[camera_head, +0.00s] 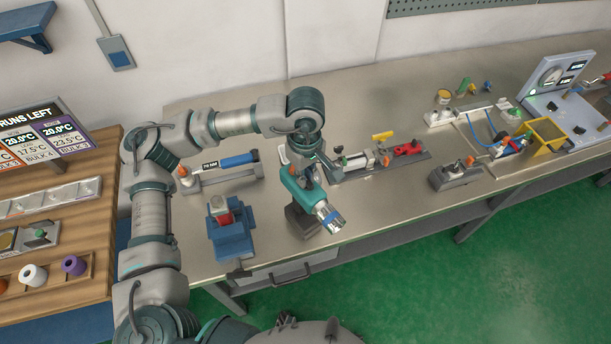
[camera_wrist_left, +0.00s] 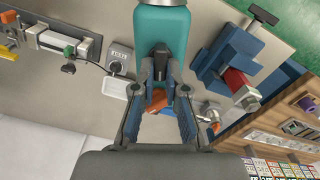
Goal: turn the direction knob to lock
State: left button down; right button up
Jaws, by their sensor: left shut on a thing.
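A teal cordless driver (camera_head: 297,189) with a silver and blue nose stands on the bench on a dark base, its nose toward the front right. In the left wrist view its teal body (camera_wrist_left: 161,32) fills the top middle. My left gripper (camera_head: 309,172) is at the driver's upper side. In the wrist view its fingers (camera_wrist_left: 160,78) close around a small dark part (camera_wrist_left: 160,60) on the driver, apparently the direction knob. An orange part (camera_wrist_left: 158,99) shows between the fingers. The knob's markings and setting cannot be read. My right gripper is not in view.
A blue vise (camera_head: 231,238) with a red piece stands left of the driver. A blue-handled torque wrench (camera_head: 238,160) lies behind it. A clamp fixture (camera_head: 360,160) stands behind right. Bare bench lies to the front right (camera_head: 390,215).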

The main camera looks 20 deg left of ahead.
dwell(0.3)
pick_arm(q)
jog(key=c, duration=1.2)
grip_release()
jog(key=shift+f, duration=0.1)
notch_tip(320, 180, up, 12)
jog(key=shift+w, duration=0.15)
